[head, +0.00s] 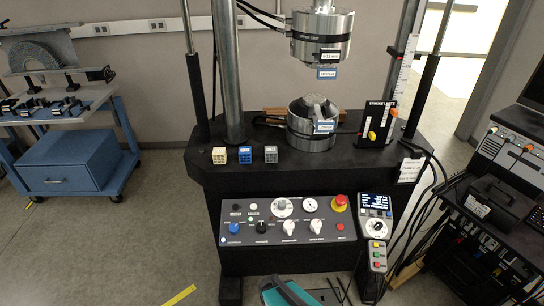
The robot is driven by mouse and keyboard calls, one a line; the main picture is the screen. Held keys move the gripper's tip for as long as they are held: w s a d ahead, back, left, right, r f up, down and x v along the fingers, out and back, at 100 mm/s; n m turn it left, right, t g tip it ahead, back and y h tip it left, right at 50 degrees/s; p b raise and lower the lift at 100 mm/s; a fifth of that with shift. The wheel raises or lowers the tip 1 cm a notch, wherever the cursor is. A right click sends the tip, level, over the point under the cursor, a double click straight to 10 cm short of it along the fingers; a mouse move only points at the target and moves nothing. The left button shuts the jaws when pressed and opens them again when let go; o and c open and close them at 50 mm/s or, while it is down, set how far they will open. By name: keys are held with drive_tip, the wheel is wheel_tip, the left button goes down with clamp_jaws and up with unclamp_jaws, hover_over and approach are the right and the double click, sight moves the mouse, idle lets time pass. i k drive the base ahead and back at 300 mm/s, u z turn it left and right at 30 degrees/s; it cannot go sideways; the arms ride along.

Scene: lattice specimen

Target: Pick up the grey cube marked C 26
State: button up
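A small grey cube (271,154) sits on the black deck of the test machine, at the right end of a row of three cubes. Its marking is too small to read. A blue cube (245,155) is just left of it, and a beige cube (219,156) is at the left end. The cubes stand apart with narrow gaps between them. I cannot make out my gripper in the head view.
The lower platen (312,138) stands right of the grey cube, under the upper platen (322,40). A thick steel column (228,75) rises behind the cubes. The control panel (288,220) is below the deck's front edge. A blue cart (75,160) is at left.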

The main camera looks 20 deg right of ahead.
sight(271, 151)
drive_tip(key=z, duration=0.05)
drive_tip(key=k, duration=1.35)
drive_tip(key=u, duration=1.2)
drive_tip(key=i, duration=1)
drive_tip(key=u, duration=0.05)
